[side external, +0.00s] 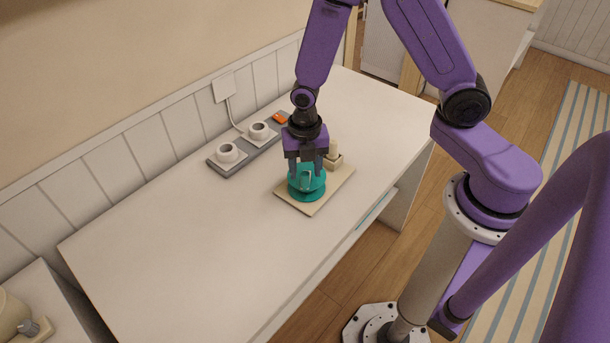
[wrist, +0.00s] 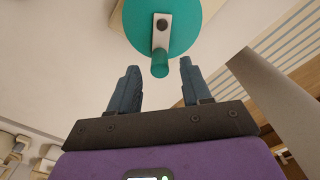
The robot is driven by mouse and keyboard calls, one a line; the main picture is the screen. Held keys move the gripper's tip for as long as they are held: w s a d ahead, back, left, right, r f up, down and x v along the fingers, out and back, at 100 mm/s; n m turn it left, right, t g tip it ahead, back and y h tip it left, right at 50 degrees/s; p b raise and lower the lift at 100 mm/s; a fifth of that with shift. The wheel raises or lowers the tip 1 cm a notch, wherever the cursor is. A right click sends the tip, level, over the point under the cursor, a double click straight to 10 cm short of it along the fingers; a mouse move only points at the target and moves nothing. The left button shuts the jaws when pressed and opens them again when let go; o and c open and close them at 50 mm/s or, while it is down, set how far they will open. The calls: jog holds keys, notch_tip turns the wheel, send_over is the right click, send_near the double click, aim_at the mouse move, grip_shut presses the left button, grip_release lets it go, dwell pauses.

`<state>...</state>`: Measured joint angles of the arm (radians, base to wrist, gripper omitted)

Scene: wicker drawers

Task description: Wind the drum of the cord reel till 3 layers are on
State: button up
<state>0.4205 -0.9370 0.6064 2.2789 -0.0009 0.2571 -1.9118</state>
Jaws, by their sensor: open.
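The teal drum (side external: 307,187) of the cord reel sits on a thin beige base board (side external: 319,201) on the white table. In the wrist view the drum (wrist: 190,22) shows from above, with a pale crank arm (wrist: 162,32) and a teal crank knob (wrist: 160,64). My gripper (side external: 306,169) is over the drum, pointing down. It also shows in the wrist view (wrist: 158,72), with its fingers apart, one on each side of the knob's end. I cannot tell whether either finger touches the knob. The cord and its layers on the drum cannot be made out.
A small beige block with a post (side external: 333,157) stands on the board behind the drum. A grey power strip (side external: 236,157) with white plugs and an orange switch (side external: 280,117) lies near the wall. The table's left part (side external: 160,245) is clear.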

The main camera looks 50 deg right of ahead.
aim_at(305, 174)
jog(key=shift+f, duration=1.6)
grip_shut()
